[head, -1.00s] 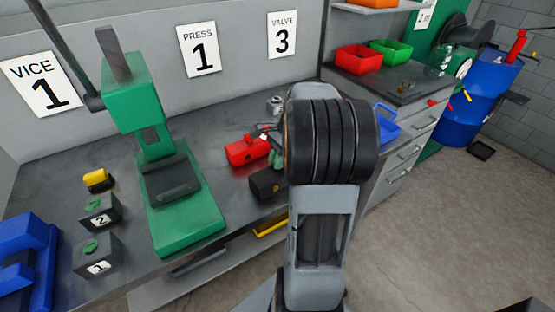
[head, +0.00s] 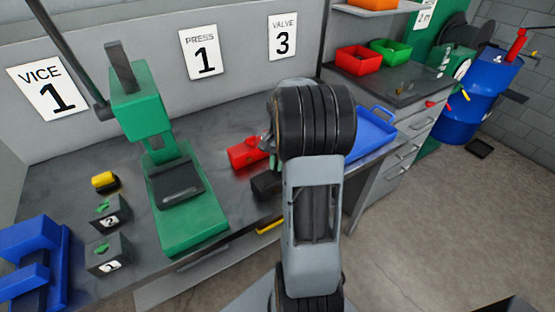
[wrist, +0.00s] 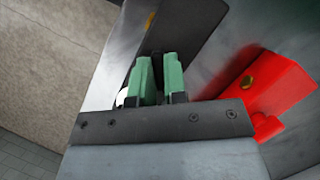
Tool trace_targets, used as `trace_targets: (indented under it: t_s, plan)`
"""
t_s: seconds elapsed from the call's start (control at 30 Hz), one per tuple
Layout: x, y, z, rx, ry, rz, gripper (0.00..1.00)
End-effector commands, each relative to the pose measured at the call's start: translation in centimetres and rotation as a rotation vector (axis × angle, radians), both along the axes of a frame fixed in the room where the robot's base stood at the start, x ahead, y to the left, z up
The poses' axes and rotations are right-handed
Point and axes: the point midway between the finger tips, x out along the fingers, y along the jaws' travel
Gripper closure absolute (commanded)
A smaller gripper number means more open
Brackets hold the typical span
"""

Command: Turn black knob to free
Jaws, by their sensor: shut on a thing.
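A black box (head: 264,186) sits on the bench near its front edge, partly hidden behind my arm in the head view. In the wrist view a dark block (wrist: 185,28) lies just beyond my fingers. My gripper (wrist: 158,78) has its two green fingers close together, shut on a small dark thing between them, apparently the black knob. The fingers hide most of it, so its turn position cannot be told. A red box (head: 242,153) stands beside the black one. In the wrist view it is at right (wrist: 270,95), with a round brass piece on its face.
A green press (head: 180,190) stands to the left, with two dark numbered boxes (head: 108,252) and a blue vice (head: 35,262). A blue tray (head: 372,138) lies to the right. The floor in front is clear.

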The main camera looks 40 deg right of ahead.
Motion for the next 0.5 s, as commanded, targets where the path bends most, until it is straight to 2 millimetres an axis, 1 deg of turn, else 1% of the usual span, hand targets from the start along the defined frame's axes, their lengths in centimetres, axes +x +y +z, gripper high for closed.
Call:
trace_targets:
  t_s: [0.03, 0.5]
  plan:
    - [0.08, 0.05, 0.27, -0.001, 0.001, 0.045, 1.00]
    - [0.17, 0.19, 0.18, 0.001, 0.000, 0.487, 1.00]
